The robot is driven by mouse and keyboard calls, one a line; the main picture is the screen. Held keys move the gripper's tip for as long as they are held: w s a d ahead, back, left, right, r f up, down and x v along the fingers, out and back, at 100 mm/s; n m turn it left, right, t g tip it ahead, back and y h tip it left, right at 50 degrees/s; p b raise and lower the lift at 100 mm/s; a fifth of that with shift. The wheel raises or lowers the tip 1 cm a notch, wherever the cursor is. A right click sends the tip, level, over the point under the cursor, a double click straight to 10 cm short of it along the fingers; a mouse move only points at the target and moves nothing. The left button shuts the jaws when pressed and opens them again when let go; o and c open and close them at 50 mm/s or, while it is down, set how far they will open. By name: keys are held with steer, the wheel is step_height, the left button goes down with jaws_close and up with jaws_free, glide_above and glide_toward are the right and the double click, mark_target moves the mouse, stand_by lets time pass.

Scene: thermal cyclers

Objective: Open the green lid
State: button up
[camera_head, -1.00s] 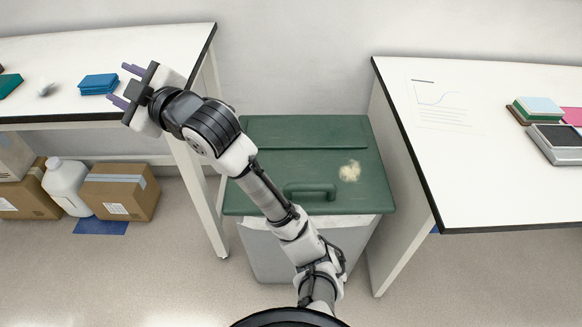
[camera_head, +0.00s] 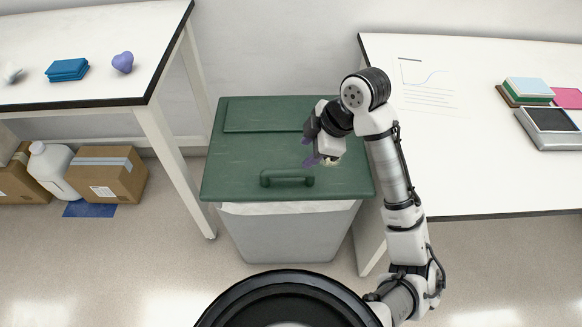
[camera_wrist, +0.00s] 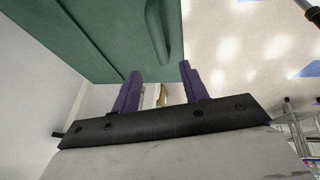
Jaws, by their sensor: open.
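The green lid (camera_head: 238,165) lies closed on a grey bin (camera_head: 290,238) between two tables in the head view. Its raised handle (camera_head: 287,178) is near the front edge. My gripper (camera_head: 309,150) is open and empty over the right part of the lid, a little behind and right of the handle. Its purple fingers point left. In the wrist view the open fingers (camera_wrist: 160,88) have nothing between them, and the lid (camera_wrist: 95,35) with its handle (camera_wrist: 158,30) shows beyond them. The gap between fingers and lid is hard to judge.
The left table (camera_head: 85,92) holds a blue stack (camera_head: 67,69) and a purple heart-shaped thing (camera_head: 122,62). The right table (camera_head: 440,150) stands close beside the bin. Boxes (camera_head: 95,178) and a white jug (camera_head: 50,167) sit under the left table. The floor before the bin is partly clear.

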mark_target(288, 171)
steer(key=b+x, duration=0.1)
steer(key=x, duration=1)
steer(key=shift+w+f, duration=0.1)
steer(key=shift+f, duration=0.15)
jaws_close()
